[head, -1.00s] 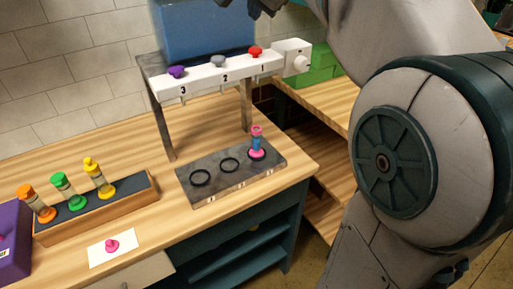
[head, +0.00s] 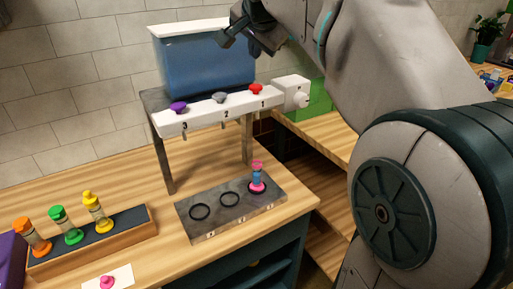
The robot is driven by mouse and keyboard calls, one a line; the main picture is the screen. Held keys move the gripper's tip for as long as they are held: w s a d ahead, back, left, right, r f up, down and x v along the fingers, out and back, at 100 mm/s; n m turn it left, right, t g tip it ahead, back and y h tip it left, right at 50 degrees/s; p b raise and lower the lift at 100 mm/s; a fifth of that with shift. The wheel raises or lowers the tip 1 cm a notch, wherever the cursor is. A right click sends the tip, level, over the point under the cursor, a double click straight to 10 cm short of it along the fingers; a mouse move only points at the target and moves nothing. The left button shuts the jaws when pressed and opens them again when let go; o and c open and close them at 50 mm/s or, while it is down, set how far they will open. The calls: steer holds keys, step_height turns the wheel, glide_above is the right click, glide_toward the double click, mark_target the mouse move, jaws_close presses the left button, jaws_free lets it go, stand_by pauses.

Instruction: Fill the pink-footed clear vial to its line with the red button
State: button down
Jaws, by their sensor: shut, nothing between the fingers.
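The pink-footed vial (head: 257,178) stands upright on the right-hand ring of the grey base plate (head: 228,222), below outlet 1. Its middle looks blue and its upper part pink; its fill line is too small to make out. The red button (head: 256,89) sits on top of the white dispenser bar (head: 205,115), above the number 1. My gripper (head: 234,36) is shut and empty, in front of the blue tank, above and a little left of the red button and apart from it.
Grey (head: 219,97) and purple (head: 178,108) buttons sit left of the red one. The blue tank (head: 200,68) stands behind the bar. A wooden rack (head: 95,245) holds orange, green and yellow vials. A pink piece (head: 107,282) lies on a white card.

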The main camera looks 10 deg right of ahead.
mark_target(258, 87)
steer(key=shift+r, duration=0.15)
steer(key=r+n+y+p, duration=0.1)
steer(key=n+p, duration=0.1)
steer(key=p, duration=0.2)
steer(key=r+n+y+p, duration=0.1)
steer(key=n+y+p, duration=0.1)
steer(key=p, duration=0.2)
steer(key=r+n+y+p, duration=0.1)
steer(key=p, duration=0.4)
steer(key=shift+d+r+n+g+y, duration=0.35)
steer(key=shift+n+g+y, duration=0.05)
steer(key=shift+f, duration=0.1)
step_height(258, 87, down, 9)
steer(key=b, duration=0.7)
stand_by(1.4)
steer(key=shift+f+b, duration=0.35)
steer(key=shift+b, duration=0.15)
